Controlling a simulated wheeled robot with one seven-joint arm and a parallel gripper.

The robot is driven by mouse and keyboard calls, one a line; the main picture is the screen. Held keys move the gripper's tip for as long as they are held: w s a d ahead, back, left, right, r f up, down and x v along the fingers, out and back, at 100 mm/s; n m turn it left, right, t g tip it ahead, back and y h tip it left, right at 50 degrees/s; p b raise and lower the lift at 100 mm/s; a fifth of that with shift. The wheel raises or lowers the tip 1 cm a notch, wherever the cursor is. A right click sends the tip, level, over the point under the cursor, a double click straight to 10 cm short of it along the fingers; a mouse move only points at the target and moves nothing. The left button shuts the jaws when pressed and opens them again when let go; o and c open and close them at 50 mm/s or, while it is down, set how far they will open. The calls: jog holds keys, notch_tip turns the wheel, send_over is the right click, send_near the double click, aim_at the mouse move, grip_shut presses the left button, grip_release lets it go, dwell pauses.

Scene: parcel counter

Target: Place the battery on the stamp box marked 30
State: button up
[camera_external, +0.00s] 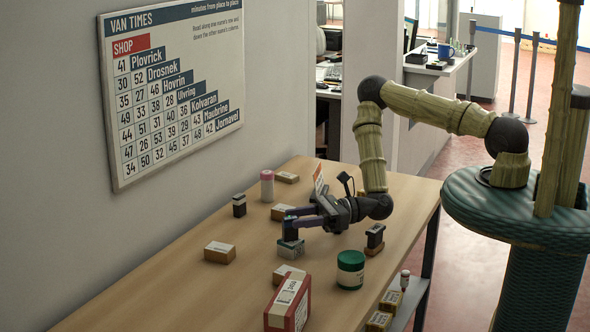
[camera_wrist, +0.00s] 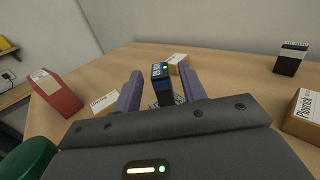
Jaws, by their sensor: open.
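A small dark block with a blue face and a green light, which looks like the battery (camera_wrist: 160,72), stands upright between the fingers of my gripper (camera_wrist: 160,90). My gripper (camera_external: 291,226) is open, with a finger on either side of it. Under the battery is a grey-green patterned box (camera_external: 290,249); the battery appears to rest on it. Most of this box is hidden by my gripper in the wrist view. Several small brown boxes with white labels lie around, one at the left (camera_external: 220,253) and one at the front (camera_external: 288,274). I cannot read a 30 on any box.
A red parcel (camera_external: 288,305) and a green jar (camera_external: 350,270) stand at the front. A black-and-white block (camera_external: 239,205) and a pink-capped bottle (camera_external: 267,186) stand near the wall. A dark object (camera_external: 375,237) stands on a brown box at the right. The wooden counter's left front is clear.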

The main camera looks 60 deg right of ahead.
jog(key=b+v, duration=0.1)
jog(key=v, duration=0.5)
jog(key=shift+f+b, duration=0.1)
jog(key=shift+b, duration=0.25)
jog(key=shift+s+d, duration=0.3)
